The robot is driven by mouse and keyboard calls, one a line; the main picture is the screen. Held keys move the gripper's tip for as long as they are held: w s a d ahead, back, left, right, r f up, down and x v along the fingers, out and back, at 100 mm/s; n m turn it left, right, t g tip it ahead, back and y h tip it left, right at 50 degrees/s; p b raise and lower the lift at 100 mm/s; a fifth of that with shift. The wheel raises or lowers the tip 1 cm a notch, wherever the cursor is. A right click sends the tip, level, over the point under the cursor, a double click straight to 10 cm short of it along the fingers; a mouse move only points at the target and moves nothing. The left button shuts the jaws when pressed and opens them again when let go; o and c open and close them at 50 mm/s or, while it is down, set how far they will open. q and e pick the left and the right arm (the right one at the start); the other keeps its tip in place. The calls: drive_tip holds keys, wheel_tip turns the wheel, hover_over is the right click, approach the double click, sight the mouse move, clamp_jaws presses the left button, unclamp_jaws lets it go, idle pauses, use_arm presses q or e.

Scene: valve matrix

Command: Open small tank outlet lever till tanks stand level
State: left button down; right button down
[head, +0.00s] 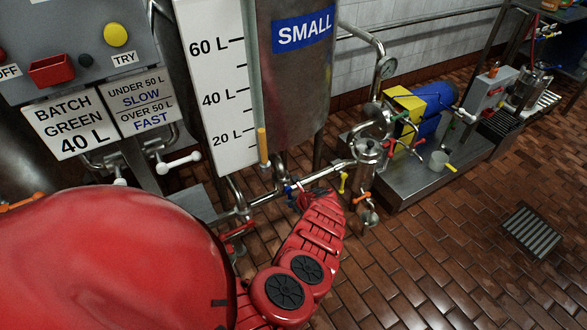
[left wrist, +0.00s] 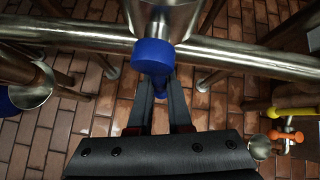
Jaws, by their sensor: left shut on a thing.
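The small tank (head: 296,75) is a steel vessel with a blue SMALL label. A scale board (head: 217,85) beside it reads 20 L, 40 L and 60 L. A yellow-orange section (head: 262,147) shows low in the sight tube, near the 20 L mark. A blue lever (left wrist: 152,55) with a rounded end sits on the steel pipe below the tank. My left gripper (left wrist: 160,92) is shut on this lever; in the head view the gripper (head: 299,194) is at the pipe, mostly hidden by my red arm. The large tank's level is not visible. My right gripper is not in view.
A control panel (head: 75,40) and a sign (head: 72,125) reading BATCH GREEN 40 L stand at left. A blue and yellow pump (head: 420,108) stands on a steel base at right. Orange and yellow handles (left wrist: 286,135) show near the gripper. Brick floor at lower right is clear, with a drain grate (head: 532,232).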

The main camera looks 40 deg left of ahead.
use_arm(q)
drive_tip(key=shift+s+a+g+b, duration=0.2)
drive_tip(key=shift+s+g+b, duration=0.2)
drive_tip(key=shift+g+b, duration=0.15)
drive_tip(key=shift+m, duration=0.3)
drive_tip(key=c, duration=0.8)
unclamp_jaws()
drive_tip(key=shift+c, duration=0.2)
drive_tip(key=p+v, duration=0.8)
drive_tip(key=v, duration=0.9)
drive_tip(key=shift+d+p, duration=0.35)
drive_tip(key=shift+d, duration=0.1)
drive_tip(key=shift+f, duration=0.2)
